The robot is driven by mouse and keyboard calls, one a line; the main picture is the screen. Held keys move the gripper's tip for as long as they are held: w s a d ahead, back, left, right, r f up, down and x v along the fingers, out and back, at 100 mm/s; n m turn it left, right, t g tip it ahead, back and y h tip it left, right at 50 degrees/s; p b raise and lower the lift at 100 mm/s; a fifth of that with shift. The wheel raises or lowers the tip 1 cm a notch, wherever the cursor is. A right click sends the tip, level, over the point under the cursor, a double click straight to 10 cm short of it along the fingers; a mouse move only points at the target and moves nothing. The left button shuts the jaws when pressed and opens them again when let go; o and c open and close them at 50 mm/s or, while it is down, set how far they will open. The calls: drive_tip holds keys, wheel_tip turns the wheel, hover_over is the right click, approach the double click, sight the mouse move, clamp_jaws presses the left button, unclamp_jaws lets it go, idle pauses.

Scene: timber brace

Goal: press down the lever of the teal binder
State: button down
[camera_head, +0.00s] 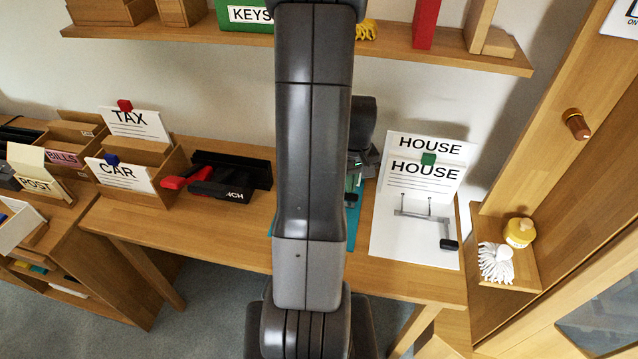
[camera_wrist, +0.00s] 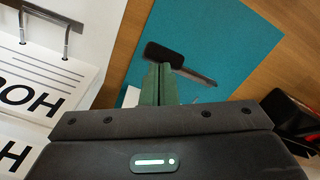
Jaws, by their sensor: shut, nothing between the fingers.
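The teal binder (camera_wrist: 226,45) lies open on the desk; in the head view only slivers (camera_head: 358,215) show beside my arm. Its lever has a black handle (camera_wrist: 164,52) and a grey metal bar (camera_wrist: 197,76) running down to the right in the wrist view. My gripper (camera_wrist: 158,70) is shut and empty, its green fingers just in front of the handle and overlapping its lower edge. I cannot tell whether they touch it. In the head view my gripper (camera_head: 353,182) is partly hidden behind my arm. The handle (camera_head: 350,199) shows just below it.
A white binder (camera_head: 385,244) with HOUSE sheets (camera_head: 425,172) and its own lever lies to the right. A shelf (camera_head: 455,55) runs above the desk.

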drive_tip(key=shift+f, duration=0.3)
drive_tip(key=shift+s+a+f+b, duration=0.1)
drive_tip(key=shift+s+f+b, duration=0.15)
drive_tip(key=shift+f+b, duration=0.4)
drive_tip(key=shift+f, duration=0.1)
drive_tip(key=shift+w+d+f+b, duration=0.2)
drive_tip(key=shift+w+f+b, duration=0.25)
drive_tip(key=shift+w+f, duration=0.25)
drive_tip(key=shift+s, duration=0.3)
drive_tip(key=shift+f+b, duration=0.7)
drive_tip(key=shift+b, duration=0.05)
drive_tip(key=shift+a, duration=0.1)
drive_tip(key=shift+s+a+f+b, duration=0.25)
drive_tip(key=shift+s+f+b, duration=0.5)
drive_tip(key=shift+s, duration=0.2)
drive_tip(key=shift+f, duration=0.1)
